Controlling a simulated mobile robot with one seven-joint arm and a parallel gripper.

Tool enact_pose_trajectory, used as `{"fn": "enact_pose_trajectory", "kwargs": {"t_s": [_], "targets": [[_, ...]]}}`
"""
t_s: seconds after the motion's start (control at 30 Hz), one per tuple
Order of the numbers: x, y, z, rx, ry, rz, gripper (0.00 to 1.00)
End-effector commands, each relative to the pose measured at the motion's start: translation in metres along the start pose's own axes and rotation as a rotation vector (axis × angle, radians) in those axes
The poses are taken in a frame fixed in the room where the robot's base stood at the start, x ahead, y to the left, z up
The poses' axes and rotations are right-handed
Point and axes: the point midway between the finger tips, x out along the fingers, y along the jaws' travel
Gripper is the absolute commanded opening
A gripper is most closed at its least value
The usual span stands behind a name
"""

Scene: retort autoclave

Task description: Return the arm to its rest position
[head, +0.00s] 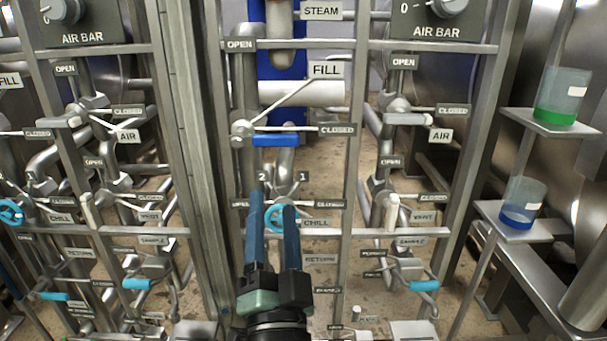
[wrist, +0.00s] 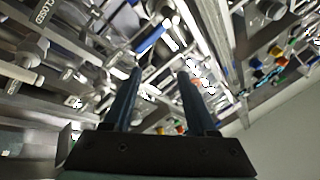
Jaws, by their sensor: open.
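My gripper (head: 272,212) is in the lower middle of the head view, pointing up and away in front of the valve rack. Its two long dark blue fingers stand apart with nothing between them but background. In the wrist view the open fingers (wrist: 160,75) also show empty, with the tilted rack behind them. In the head view the fingers overlap a light blue round chill valve handle (head: 274,218); I cannot tell whether they touch it. A blue fill valve handle (head: 276,140) lies level above the fingertips.
Metal rack posts (head: 187,150) and labelled pipes surround the arm on both sides. White vent handles (head: 391,212) stick out to the right. At the far right, shelves hold a green-filled beaker (head: 561,97) and a blue-filled beaker (head: 522,203).

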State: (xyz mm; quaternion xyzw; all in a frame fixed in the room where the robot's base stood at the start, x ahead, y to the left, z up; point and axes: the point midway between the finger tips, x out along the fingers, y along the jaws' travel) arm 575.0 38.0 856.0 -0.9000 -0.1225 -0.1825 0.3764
Motion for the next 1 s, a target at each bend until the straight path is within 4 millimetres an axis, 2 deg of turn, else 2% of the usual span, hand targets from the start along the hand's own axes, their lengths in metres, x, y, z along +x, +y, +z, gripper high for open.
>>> {"fn": "enact_pose_trajectory", "kwargs": {"t_s": [0.03, 0.1, 0.2, 0.27, 0.4, 0.47, 0.5, 0.67, 1.0], "targets": [[0.015, -0.031, -0.035, -0.087, 0.043, -0.037, 0.57], [0.025, -0.065, -0.076, -0.214, 0.095, -0.068, 0.57], [0.030, -0.111, -0.131, -0.392, 0.174, -0.095, 0.57], [0.028, -0.137, -0.162, -0.494, 0.223, -0.102, 0.57], [0.011, -0.190, -0.228, -0.712, 0.343, -0.095, 0.57], [-0.001, -0.211, -0.254, -0.800, 0.398, -0.084, 0.57], [0.000, -0.223, -0.267, -0.834, 0.409, -0.074, 0.57], [0.024, -0.248, -0.292, -0.822, 0.392, -0.073, 0.57], [0.069, -0.314, -0.359, -0.818, 0.389, -0.075, 0.57]]}}
